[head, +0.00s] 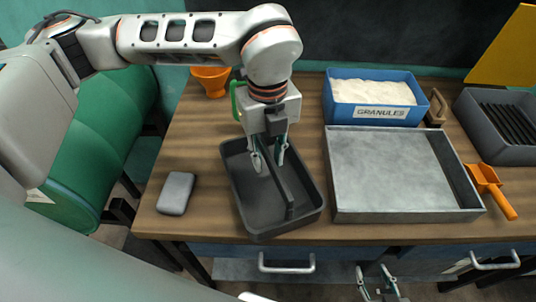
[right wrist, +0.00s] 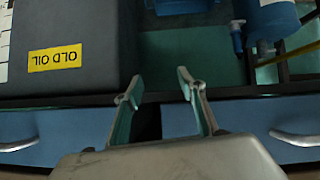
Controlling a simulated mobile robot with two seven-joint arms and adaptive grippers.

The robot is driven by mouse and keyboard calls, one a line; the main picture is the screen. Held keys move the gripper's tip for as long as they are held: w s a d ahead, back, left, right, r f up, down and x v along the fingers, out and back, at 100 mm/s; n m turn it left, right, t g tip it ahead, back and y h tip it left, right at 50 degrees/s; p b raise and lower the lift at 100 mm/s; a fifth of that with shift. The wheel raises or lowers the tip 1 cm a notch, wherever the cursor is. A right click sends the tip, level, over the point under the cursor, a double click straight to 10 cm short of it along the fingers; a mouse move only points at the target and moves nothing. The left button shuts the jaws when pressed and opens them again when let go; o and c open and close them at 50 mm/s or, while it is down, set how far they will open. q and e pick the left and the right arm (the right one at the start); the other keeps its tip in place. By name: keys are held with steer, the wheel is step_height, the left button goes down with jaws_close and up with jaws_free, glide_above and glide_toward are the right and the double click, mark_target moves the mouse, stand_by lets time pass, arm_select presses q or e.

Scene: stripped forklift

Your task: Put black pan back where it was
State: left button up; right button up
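The black pan (head: 250,206) is a dark rectangular tray with a divider down its middle. It sits on the wooden workbench in the head view, left of the metal tray. My left gripper (head: 269,160) points down into the far part of the pan, its fingers apart near the divider's far end. I cannot tell whether either finger touches the divider. My right gripper (head: 378,283) is low in front of the bench, away from the pan. It is open and empty in the right wrist view (right wrist: 158,88).
A grey metal tray (head: 400,215) and blue GRANULES bin (head: 375,113) stand right of the pan. An orange scoop (head: 490,187), dark slotted box (head: 500,140), orange funnel (head: 210,80) and grey block (head: 176,193) are around. An OLD OIL container (right wrist: 60,85) is near my right gripper.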

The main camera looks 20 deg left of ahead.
arm_select(q)
step_height(320, 180, up, 12)
steer(key=b, duration=0.1)
stand_by(0.4)
stand_by(0.4)
